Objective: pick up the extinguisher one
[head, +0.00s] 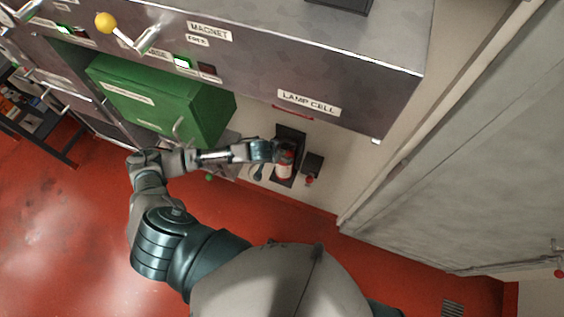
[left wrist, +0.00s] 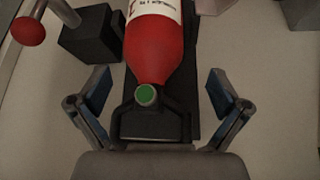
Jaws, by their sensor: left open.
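The extinguisher (head: 285,162) is a small red cylinder with a white label, on a black wall plate (head: 293,136) below the lamp cell. In the left wrist view, its red body (left wrist: 150,52) and green-centred end (left wrist: 146,95) are close by, in front of the black plate. My left gripper (head: 268,151) is beside it and partly covers it in the head view. In the left wrist view, the blue-padded fingers of my left gripper (left wrist: 157,90) are spread wide on either side of the extinguisher, with clear gaps. My right gripper is not in view.
A small black box (head: 313,164) with a red knob (head: 309,180) is right beside the extinguisher; the box also shows in the left wrist view (left wrist: 90,38). A green case (head: 160,98) is left, under the labelled cabinet (head: 330,60). Red floor (head: 70,230) lies open left.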

